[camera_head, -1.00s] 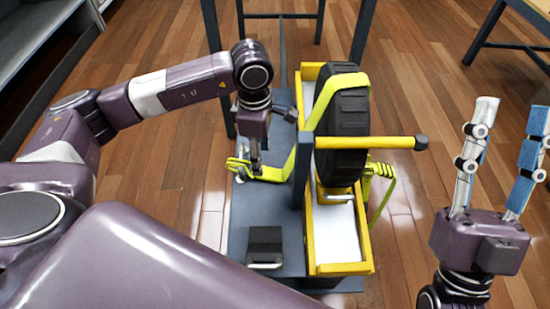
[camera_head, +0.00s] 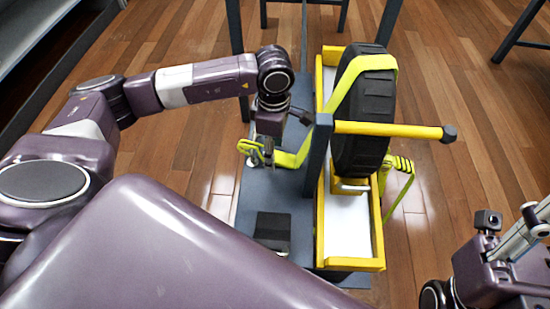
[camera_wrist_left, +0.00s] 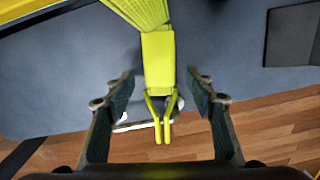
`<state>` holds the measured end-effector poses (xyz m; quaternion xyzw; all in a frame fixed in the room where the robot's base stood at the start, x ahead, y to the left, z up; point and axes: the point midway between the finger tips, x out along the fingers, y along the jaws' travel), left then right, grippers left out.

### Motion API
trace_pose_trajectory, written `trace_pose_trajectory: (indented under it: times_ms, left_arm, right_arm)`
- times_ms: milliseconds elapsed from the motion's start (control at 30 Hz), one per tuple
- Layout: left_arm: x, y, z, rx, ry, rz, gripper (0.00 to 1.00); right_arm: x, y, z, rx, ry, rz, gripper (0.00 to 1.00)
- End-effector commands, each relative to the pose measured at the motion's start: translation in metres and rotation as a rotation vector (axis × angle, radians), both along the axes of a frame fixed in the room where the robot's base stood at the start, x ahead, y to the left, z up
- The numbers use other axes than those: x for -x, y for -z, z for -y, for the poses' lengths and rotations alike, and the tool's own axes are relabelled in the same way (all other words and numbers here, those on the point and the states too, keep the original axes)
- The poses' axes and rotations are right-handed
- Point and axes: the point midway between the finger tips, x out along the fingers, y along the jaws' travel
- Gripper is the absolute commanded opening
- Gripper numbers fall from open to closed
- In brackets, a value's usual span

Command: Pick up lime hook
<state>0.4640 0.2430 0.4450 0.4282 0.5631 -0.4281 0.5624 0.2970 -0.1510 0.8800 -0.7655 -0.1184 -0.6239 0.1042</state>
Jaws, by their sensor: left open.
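The lime hook (camera_wrist_left: 160,112) hangs at the end of a lime strap (camera_wrist_left: 158,60) in the left wrist view. It has two bent prongs. In the head view the hook (camera_head: 250,148) is left of the wheel, partly covered by my gripper. My left gripper (camera_wrist_left: 161,82) is open, with one finger on each side of the strap end and hook. I see gaps between both fingers and the lime part. In the head view my left gripper (camera_head: 264,154) points down. My right gripper (camera_head: 525,238) is cut off at the right edge, so its opening is not clear.
A black wheel (camera_head: 365,115) stands in a yellow frame (camera_head: 378,245), with the strap over it. A yellow bar (camera_head: 390,130) sticks out to the right. A dark post (camera_head: 318,155) stands close right of my left gripper. A black block (camera_head: 272,228) sits on the grey base.

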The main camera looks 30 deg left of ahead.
Motion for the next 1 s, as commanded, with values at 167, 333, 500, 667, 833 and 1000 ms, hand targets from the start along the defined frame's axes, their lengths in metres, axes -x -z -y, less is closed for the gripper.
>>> trace_pose_trajectory:
  times_ms: [167, 333, 500, 667, 833, 1000]
  left_arm:
    - [0.0, 0.0111, 0.0001, 0.0, 0.0, 0.0, 0.5]
    - [0.0, 0.0105, 0.0002, 0.0, 0.0, 0.0, 0.5]
    - [0.0001, 0.0104, 0.0002, 0.001, 0.0, 0.0, 0.34]
    - [0.0001, 0.0104, 0.0002, 0.001, 0.0, 0.0, 0.16]
    - [-0.0002, 0.01, 0.0003, 0.001, 0.0, 0.001, 0.01]
    - [-0.0003, 0.0098, 0.0002, 0.001, 0.0, 0.001, 0.0]
  right_arm:
    - [-0.0004, 0.0049, 0.0, 0.001, 0.001, -0.002, 0.4]
    - [-0.0006, 0.0043, 0.0, 0.001, 0.001, -0.003, 0.4]
    - [-0.0006, 0.0043, -0.0002, 0.001, 0.001, -0.003, 0.4]
    - [-0.0007, 0.0043, -0.0002, 0.001, 0.001, -0.004, 0.4]
    - [-0.0007, 0.0042, -0.0002, 0.001, 0.0, -0.004, 0.4]
    - [-0.0007, 0.0042, -0.0002, 0.001, 0.0, -0.004, 0.4]
